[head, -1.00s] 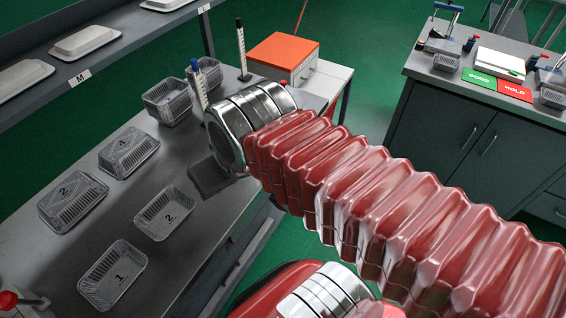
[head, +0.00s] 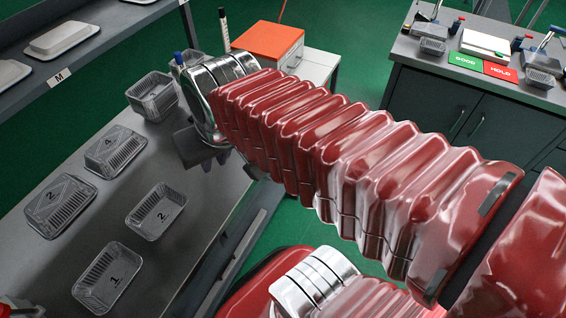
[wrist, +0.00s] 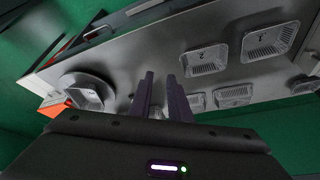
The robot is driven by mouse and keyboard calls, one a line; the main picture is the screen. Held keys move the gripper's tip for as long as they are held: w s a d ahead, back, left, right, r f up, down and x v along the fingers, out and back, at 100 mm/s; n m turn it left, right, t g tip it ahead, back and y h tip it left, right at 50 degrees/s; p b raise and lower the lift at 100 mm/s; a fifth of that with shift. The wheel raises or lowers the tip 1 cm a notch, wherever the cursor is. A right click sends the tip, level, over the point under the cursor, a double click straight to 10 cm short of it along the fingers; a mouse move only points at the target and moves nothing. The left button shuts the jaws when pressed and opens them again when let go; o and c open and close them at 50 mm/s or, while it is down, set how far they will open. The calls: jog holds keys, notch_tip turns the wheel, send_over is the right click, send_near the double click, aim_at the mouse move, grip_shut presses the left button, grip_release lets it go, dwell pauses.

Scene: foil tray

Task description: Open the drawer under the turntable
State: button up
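The turntable (wrist: 66,80) is a grey disc at the left of the bench in the wrist view, with a clear tray (wrist: 88,98) on it. In the head view my gripper (head: 207,160) is beside the bench's front edge, partly hidden by my wrist. It is apart from the handle.
Several clear trays, such as one marked 1 (head: 108,282), lie on the grey bench (head: 90,165). An orange-topped box (head: 268,40) stands beyond my wrist. A second bench with cupboards (head: 460,115) is at right. Green floor (head: 290,222) is open between the benches.

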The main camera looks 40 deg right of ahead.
jog(key=w+d+f+m+g, duration=0.1)
jog(key=d+f+m, duration=0.3)
jog(key=d, duration=0.4)
jog(key=w+d+f+m+g, duration=0.1)
jog(key=w+d+f+m, duration=0.1)
jog(key=d+f+m, duration=0.2)
jog(key=w+d+f+m+g+y, duration=0.1)
jog(key=d+f+m, duration=0.3)
jog(key=d+f, duration=0.5)
jog(key=d, duration=0.4)
jog(key=shift+w+d, duration=0.35)
jog(key=shift+d, duration=0.05)
jog(key=shift+f, duration=0.15)
jog(key=f, duration=0.4)
jog(key=w+f, duration=0.1)
jog(key=f, duration=0.4)
jog(key=w+a+f, duration=0.1)
jog(key=f, duration=0.3)
jog(key=shift+w+f, duration=0.2)
jog(key=shift+c, duration=0.4)
grip_shut()
